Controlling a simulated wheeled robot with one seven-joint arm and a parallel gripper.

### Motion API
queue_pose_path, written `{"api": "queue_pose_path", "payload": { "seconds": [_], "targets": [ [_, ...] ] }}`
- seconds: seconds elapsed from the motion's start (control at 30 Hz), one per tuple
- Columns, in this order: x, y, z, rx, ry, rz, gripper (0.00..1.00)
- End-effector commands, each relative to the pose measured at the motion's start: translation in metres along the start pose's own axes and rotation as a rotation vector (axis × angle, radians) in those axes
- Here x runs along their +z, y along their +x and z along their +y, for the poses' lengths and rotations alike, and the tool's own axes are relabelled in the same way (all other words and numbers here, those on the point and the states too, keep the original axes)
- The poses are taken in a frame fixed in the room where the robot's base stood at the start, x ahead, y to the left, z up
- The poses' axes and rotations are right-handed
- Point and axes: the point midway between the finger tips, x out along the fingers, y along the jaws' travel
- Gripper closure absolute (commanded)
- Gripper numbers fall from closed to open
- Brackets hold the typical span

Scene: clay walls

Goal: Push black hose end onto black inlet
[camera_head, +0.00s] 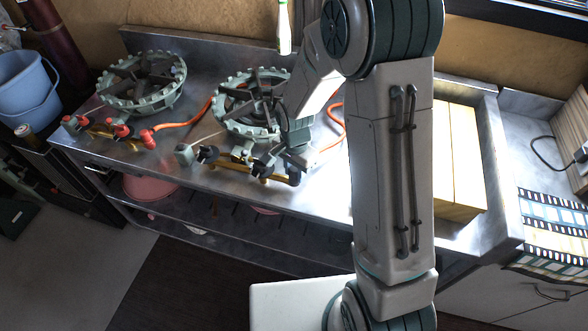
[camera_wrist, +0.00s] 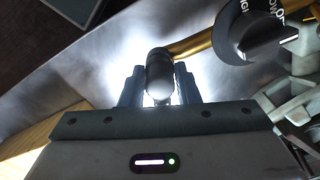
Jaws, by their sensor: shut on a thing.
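My gripper is at the right end of the right burner's brass pipe (camera_head: 255,172). In the wrist view, my gripper (camera_wrist: 160,88) has its two fingers on either side of a dark, rounded cylindrical piece, which I take for the black hose end (camera_wrist: 160,76). My gripper is shut on it. The brass pipe (camera_wrist: 195,43) meets this piece at its far end. The black inlet is not clearly distinct there, so I cannot tell how far the two overlap. In the head view, a black piece (camera_head: 295,178) shows at the pipe's right end, just below my gripper.
The right burner (camera_head: 250,115) and a black knob (camera_wrist: 262,36) are close beside my gripper. The left burner (camera_head: 140,85) has red knobs and an orange hose (camera_head: 190,120). A yellow wooden board (camera_head: 463,160) lies to the right. The counter's front edge is close below.

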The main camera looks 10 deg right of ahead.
Motion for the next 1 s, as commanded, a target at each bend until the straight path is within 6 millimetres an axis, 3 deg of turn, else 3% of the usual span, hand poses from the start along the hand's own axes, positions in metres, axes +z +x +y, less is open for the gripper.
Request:
{"api": "queue_pose_path", "payload": {
  "seconds": [0.03, 0.07, 0.13, 0.57, 0.67, 1.0],
  "targets": [
    [0.0, 0.002, 0.0, 0.0, 0.0, 0.0, 1.0],
    [0.0, 0.001, 0.0, 0.0, 0.0, 0.0, 0.66],
    [0.0, 0.001, 0.0, 0.0, 0.0, 0.0, 0.46],
    [-0.001, -0.009, -0.001, -0.003, 0.0, 0.002, 0.46],
    [-0.001, -0.023, -0.001, -0.005, 0.0, 0.003, 0.46],
    [-0.001, -0.099, -0.001, -0.005, 0.0, 0.003, 0.46]
  ]
}}
